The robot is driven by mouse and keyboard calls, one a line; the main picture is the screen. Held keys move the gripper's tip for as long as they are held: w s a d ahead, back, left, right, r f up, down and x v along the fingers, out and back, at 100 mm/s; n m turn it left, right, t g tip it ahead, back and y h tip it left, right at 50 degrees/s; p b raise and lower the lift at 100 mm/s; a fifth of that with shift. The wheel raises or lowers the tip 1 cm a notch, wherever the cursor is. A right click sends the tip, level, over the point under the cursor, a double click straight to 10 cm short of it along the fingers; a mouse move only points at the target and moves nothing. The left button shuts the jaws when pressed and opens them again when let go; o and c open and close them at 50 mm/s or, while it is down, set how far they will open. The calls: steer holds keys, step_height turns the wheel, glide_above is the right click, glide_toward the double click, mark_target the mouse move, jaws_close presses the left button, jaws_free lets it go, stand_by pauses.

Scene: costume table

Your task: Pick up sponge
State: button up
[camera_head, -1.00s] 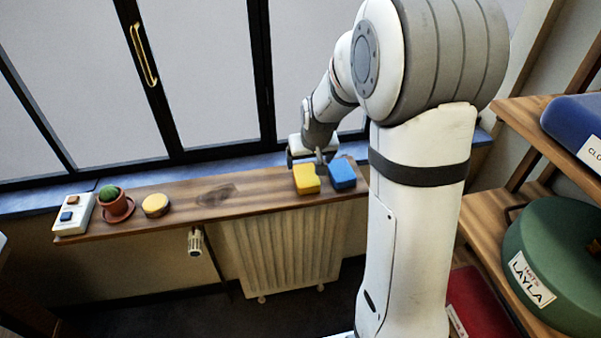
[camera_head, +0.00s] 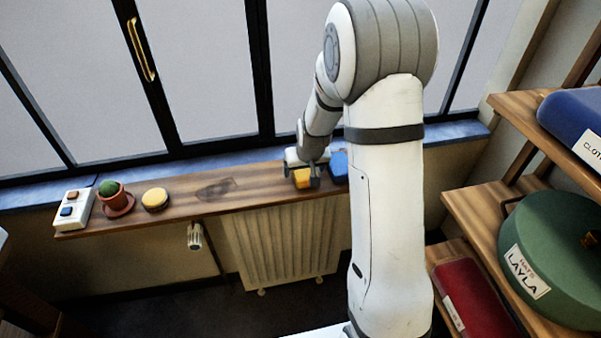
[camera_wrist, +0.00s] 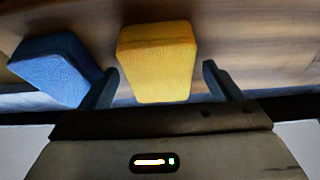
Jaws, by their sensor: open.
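A yellow sponge-like block (camera_head: 302,181) lies on the wooden shelf (camera_head: 250,192) under the window. A similar blue block (camera_head: 339,166) lies just right of it, partly behind my arm. My gripper (camera_head: 302,174) is open over the yellow block, with a finger on either side of it in the head view. In the wrist view the yellow block (camera_wrist: 158,55) sits centred between the open fingers, with gaps on both sides. The blue block (camera_wrist: 55,68) is close beside the left finger. I cannot tell how far down the fingers reach.
Farther left on the shelf are a round yellow-topped item (camera_head: 155,199), a potted cactus (camera_head: 112,196) and a white box with two buttons (camera_head: 73,210). The shelf between the round item and the yellow block is clear. Wooden shelves (camera_head: 475,209) with labelled boxes stand at the right.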

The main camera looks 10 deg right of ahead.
mark_target(305, 170)
steer(key=shift+f+b, duration=0.25)
steer(key=shift+b, duration=0.15)
steer(key=shift+c, duration=0.3)
steer(key=c, duration=1.1)
steer(key=shift+r+p, duration=0.45)
steer(key=shift+p, duration=0.15)
step_height(305, 170, up, 10)
steer(key=shift+f+b, duration=0.15)
steer(key=shift+b, duration=0.3)
